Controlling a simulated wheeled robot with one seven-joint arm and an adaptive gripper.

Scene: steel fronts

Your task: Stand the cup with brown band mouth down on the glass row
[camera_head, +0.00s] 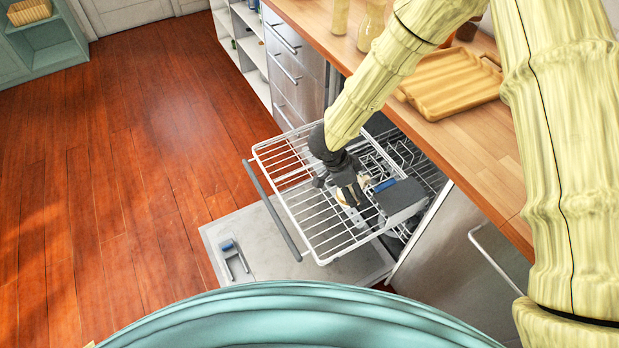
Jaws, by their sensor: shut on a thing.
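My gripper (350,190) is over the pulled-out wire rack (318,222) of the dishwasher, pointing down. It is shut on a small pale cup (346,197), which shows only in part between and below the dark fingers. Its brown band and which way its mouth faces cannot be made out. The cup is at or just above the rack's wires; I cannot tell whether it touches them. The glass row cannot be clearly told apart from the other wires, and my arm and gripper hide part of the rack.
A grey basket (402,197) with a blue item (385,184) stands close to the right of my gripper. The dishwasher door (290,262) lies open below the rack. A wooden counter (455,145) with a wooden tray (450,85) runs along the right. The rack's left part is empty.

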